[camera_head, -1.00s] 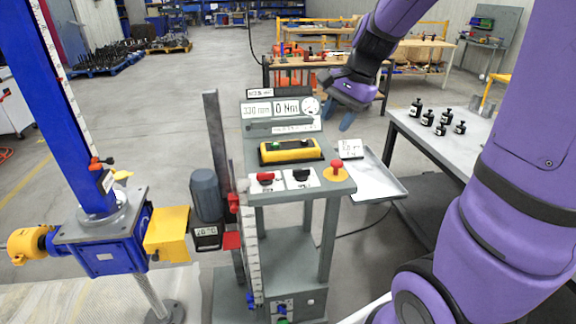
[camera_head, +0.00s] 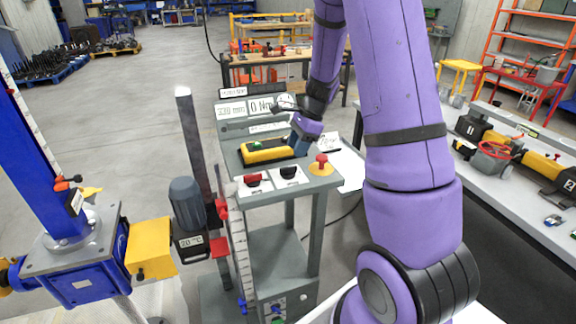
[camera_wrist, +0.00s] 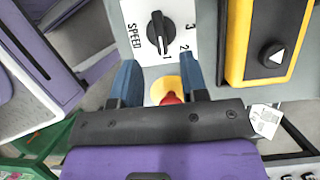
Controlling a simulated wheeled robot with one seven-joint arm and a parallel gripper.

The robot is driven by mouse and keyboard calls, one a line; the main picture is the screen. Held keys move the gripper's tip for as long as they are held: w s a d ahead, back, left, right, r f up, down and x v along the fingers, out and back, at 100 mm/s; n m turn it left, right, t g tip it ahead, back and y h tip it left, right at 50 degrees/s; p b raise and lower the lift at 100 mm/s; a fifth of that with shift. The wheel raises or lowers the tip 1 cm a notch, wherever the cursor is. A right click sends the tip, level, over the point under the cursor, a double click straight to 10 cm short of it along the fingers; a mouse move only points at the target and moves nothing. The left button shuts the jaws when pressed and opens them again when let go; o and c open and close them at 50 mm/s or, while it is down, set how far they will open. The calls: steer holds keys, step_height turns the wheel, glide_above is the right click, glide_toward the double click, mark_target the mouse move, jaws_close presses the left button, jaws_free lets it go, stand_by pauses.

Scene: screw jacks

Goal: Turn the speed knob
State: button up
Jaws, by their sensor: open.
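The speed knob (camera_wrist: 158,33) is a black knob on a white plate (camera_wrist: 183,15) marked SPEED, 1, 2 and 3. In the wrist view its pointer end is by the 1. In the head view the knob (camera_head: 288,172) sits on the console's front panel, between a red knob and a red button. My gripper (camera_wrist: 158,62) is open, with its two blue fingers apart and nothing held. In the wrist view the fingertips are just below the knob, one to each side. In the head view my gripper (camera_head: 299,142) is over the console, partly hidden by my arm.
A red button (camera_wrist: 169,97) on a yellow base shows between the fingers; it also shows in the head view (camera_head: 321,160). A yellow-and-black control box (camera_wrist: 270,40) is right of the knob. A red knob (camera_head: 252,180) is to its left. A grey workbench (camera_head: 500,200) is at right.

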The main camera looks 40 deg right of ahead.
mark_target(288, 167)
steer(key=x, duration=0.7)
steer(key=shift+d, duration=0.1)
steer(key=shift+c, duration=0.2)
steer(key=shift+r, duration=0.1)
jaws_close()
